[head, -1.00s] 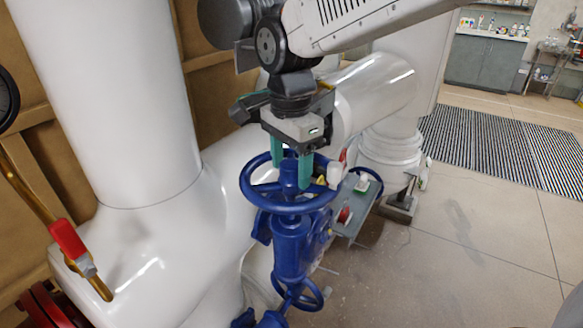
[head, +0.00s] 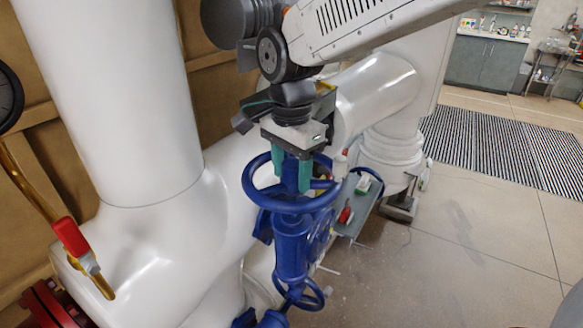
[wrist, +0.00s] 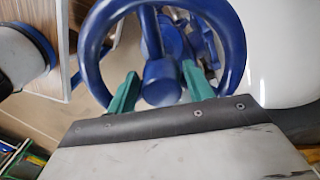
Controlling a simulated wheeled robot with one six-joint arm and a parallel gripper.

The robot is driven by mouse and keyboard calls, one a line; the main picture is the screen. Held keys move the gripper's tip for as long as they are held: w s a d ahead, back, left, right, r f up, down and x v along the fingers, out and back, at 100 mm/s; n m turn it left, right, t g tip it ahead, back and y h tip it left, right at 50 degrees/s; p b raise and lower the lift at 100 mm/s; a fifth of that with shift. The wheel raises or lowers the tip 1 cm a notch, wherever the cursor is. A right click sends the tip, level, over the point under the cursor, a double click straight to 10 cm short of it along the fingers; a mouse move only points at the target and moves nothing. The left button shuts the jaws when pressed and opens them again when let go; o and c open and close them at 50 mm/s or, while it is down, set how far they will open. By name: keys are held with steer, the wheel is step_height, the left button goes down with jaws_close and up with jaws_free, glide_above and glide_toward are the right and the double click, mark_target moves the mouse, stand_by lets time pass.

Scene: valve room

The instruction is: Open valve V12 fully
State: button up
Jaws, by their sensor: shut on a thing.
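A blue handwheel (head: 288,206) tops an upright blue valve body (head: 291,250) in the middle of the head view. No V12 label is legible. My gripper (head: 292,180) points down into the wheel from above, its teal fingers inside the rim. In the wrist view the fingers of my gripper (wrist: 160,80) stand on either side of the round central hub (wrist: 162,82). They are shut on the hub, though the exact contact is partly hidden. The handwheel rim (wrist: 235,45) curves around both fingers.
A large white pipe (head: 110,110) stands close on the left. A red lever handle (head: 70,236) is at the lower left. A small grey shelf (head: 352,225) with small items is right of the valve. A second blue handwheel (head: 312,297) is lower down. Open floor (head: 460,240) lies right.

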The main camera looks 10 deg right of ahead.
steer(key=n, duration=0.4)
steer(key=shift+w+d+r+n, duration=0.2)
steer(key=shift+w+r+n, duration=0.1)
steer(key=shift+r+n, duration=0.1)
steer(key=n, duration=0.2)
steer(key=shift+n, duration=0.4)
steer(key=n, duration=0.4)
steer(key=shift+c, duration=0.3)
steer(key=n, duration=0.4)
steer(key=shift+n, duration=0.3)
steer(key=n, duration=0.8)
steer(key=shift+a+f+n, duration=0.1)
steer(key=shift+n, duration=0.2)
steer(key=shift+c, duration=0.2)
steer(key=n, duration=0.4)
steer(key=shift+n, duration=1.7)
steer(key=shift+s, duration=0.1)
